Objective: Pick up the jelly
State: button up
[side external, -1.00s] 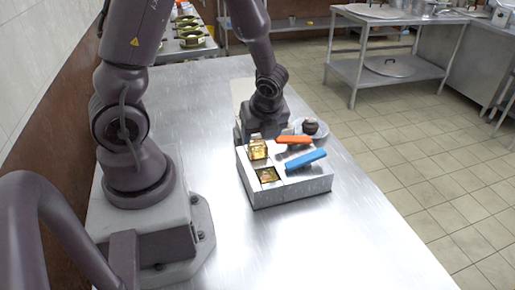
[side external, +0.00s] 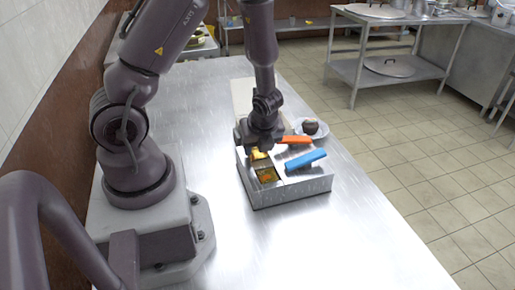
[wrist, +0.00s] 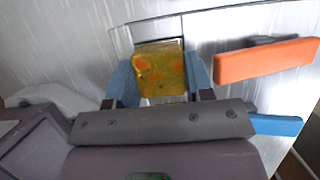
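The jelly is a yellow, translucent block with orange bits. In the wrist view the jelly (wrist: 160,70) lies between the two blue-grey fingers of my gripper (wrist: 160,80), one on each side. The fingers are spread wide and very close to its sides; whether they touch it is not clear. In the side view my gripper (side external: 260,145) points down over the far left part of a metal box, at the jelly (side external: 257,154), which is partly hidden. A second, similar block (side external: 267,174) sits in the box's near left compartment.
The metal box (side external: 290,194) stands on a steel table (side external: 345,235). An orange bar (side external: 294,139) and a blue bar (side external: 306,159) lie over its right part. A plate (side external: 323,132) with a dark round item (side external: 310,127) stands behind. The front of the table is clear.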

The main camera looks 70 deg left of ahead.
jog(key=shift+c, duration=1.1)
jog(key=shift+r, duration=0.15)
